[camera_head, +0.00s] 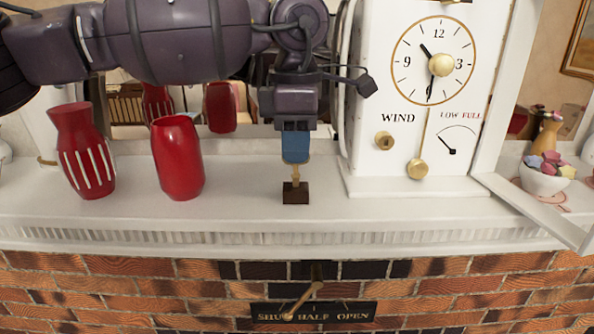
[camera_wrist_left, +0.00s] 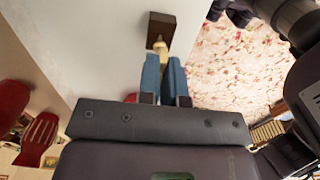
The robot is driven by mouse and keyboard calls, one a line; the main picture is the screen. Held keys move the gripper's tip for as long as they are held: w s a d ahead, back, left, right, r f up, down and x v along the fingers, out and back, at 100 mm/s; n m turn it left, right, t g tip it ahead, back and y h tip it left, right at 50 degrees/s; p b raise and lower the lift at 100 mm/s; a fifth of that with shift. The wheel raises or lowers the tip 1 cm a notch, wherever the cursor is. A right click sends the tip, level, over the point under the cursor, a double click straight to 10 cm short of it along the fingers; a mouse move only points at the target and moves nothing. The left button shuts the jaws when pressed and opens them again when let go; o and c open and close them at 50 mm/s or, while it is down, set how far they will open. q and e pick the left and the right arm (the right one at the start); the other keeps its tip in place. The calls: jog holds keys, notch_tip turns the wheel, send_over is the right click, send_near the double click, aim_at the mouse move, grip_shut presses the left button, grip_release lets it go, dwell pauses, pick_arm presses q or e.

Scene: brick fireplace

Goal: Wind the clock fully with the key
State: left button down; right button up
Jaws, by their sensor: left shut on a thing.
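The white clock (camera_head: 362,165) stands on the mantel, its dial and hands facing me. Under the word WIND is a brass winding hole (camera_head: 384,141); the LOW–FULL gauge needle (camera_head: 446,144) points up-left, toward the LOW side. My left gripper (camera_head: 296,157) points down just left of the clock, its blue fingers shut on the brass key (camera_head: 295,174). The key's lower end is at a small dark brown block (camera_head: 295,193) on the mantel; I cannot tell whether it is seated in it. The key (camera_wrist_left: 161,48) and block (camera_wrist_left: 161,28) also show in the left wrist view. My right gripper is not seen.
Two red vases (camera_head: 82,150) (camera_head: 178,160) stand left of my gripper. A white framed door (camera_head: 535,205) swings out at the clock's right, before a bowl (camera_head: 545,180). A lever with a SHUT–HALF–OPEN plate (camera_head: 345,311) is below the mantel.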

pick_arm(q)
jog(key=shift+r, duration=0.3)
jog(key=shift+r, duration=0.3)
jog(key=shift+r+p, duration=0.1)
jog(key=shift+p, duration=0.2)
jog(key=shift+r, duration=0.45)
